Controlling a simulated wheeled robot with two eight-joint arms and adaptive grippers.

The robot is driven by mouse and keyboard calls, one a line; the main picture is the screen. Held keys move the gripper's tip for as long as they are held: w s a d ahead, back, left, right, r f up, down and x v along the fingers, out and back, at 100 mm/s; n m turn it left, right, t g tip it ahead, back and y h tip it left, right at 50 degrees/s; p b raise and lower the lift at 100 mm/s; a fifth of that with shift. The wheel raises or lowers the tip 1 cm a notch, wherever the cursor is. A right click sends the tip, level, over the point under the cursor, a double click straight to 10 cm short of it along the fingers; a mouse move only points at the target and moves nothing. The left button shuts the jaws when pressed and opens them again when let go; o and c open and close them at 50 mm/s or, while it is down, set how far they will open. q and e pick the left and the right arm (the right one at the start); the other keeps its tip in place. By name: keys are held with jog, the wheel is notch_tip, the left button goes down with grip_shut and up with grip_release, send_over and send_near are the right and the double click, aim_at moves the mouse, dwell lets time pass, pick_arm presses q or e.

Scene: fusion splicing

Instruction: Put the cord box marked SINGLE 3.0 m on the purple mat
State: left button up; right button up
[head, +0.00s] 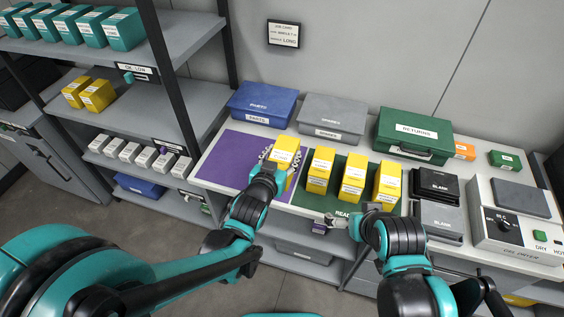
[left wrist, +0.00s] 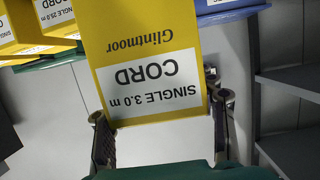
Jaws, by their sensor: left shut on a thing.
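My left gripper (head: 275,163) is shut on a yellow cord box (head: 286,150). In the left wrist view, this box (left wrist: 150,50) reads SINGLE 3.0 m, CORD, Glintmoor, upside down in the picture, with a finger on either side. In the head view the box appears upright at the right edge of the purple mat (head: 225,160), beside the green mat. I cannot tell whether its base touches anything. The purple mat's visible part is bare. My right gripper (head: 345,221) is at the table's front edge, with its fingers partly hidden.
Three yellow boxes (head: 352,180) stand in a row on the green mat (head: 309,198). Blue (head: 262,103), grey (head: 343,119) and green (head: 414,134) cases line the back. Black and grey BLANK boxes (head: 436,186) and a grey machine (head: 512,222) stand right. A shelf rack (head: 150,95) is left.

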pick_arm(q)
jog(key=shift+w+a+f+b, duration=0.15)
jog(key=shift+w+f+b, duration=1.15)
jog(key=shift+w+f, duration=1.1)
jog(key=shift+w+a+f+b, duration=0.1)
jog(key=shift+w+f+b, duration=1.2)
jog(key=shift+w+f, duration=1.1)
jog(key=shift+s+f, duration=0.15)
jog(key=o, duration=1.4)
